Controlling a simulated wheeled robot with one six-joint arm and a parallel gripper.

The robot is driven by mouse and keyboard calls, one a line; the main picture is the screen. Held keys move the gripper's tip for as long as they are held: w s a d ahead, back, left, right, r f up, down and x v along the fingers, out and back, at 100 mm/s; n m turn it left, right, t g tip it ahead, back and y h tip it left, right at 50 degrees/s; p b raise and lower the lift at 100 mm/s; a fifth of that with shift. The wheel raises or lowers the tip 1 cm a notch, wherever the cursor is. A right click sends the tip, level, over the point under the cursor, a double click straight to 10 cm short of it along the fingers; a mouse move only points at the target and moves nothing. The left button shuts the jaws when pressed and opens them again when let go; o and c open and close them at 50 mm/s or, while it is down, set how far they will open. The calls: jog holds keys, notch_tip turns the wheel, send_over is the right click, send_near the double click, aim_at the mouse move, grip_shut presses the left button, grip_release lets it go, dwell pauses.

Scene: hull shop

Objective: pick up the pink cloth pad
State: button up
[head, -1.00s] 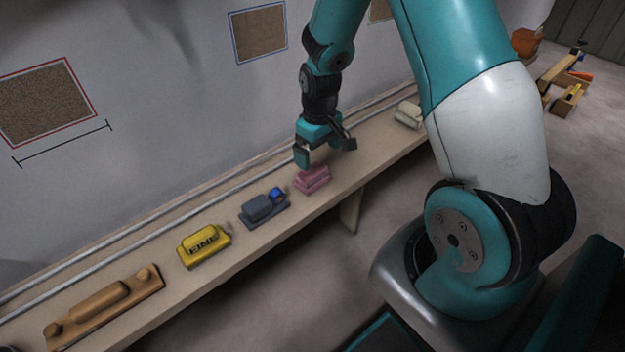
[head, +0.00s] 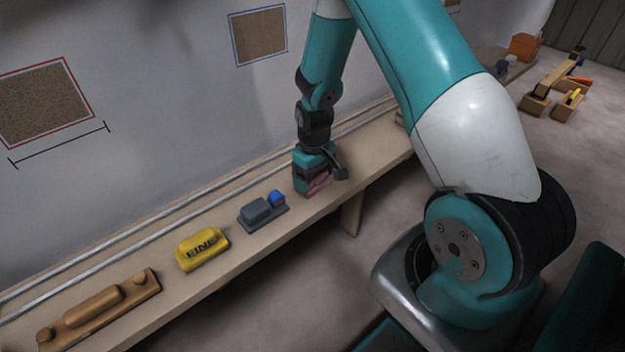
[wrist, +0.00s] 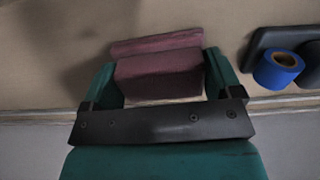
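The pink cloth pad (wrist: 160,70) is a two-step block on the wooden bench shelf. In the wrist view it lies between the two teal fingers of my gripper (wrist: 163,78). In the head view the pad (head: 318,183) is partly hidden by my gripper (head: 319,180), which is down at the shelf around it. The fingers are spread, one on each side of the pad and close to it. I cannot tell whether either finger touches it. The pad appears to rest on the shelf.
A grey block with a blue roll (head: 263,210) stands left of the pad; the roll also shows in the wrist view (wrist: 277,70). Farther left are a yellow block (head: 202,249) and a wooden float (head: 99,310). Pale rails (head: 130,238) run along the wall behind.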

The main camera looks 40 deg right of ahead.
jog(key=c, duration=0.3)
jog(key=shift+c, duration=0.2)
jog(key=shift+r, duration=0.1)
notch_tip(320, 180, up, 20)
jog(key=p, duration=0.3)
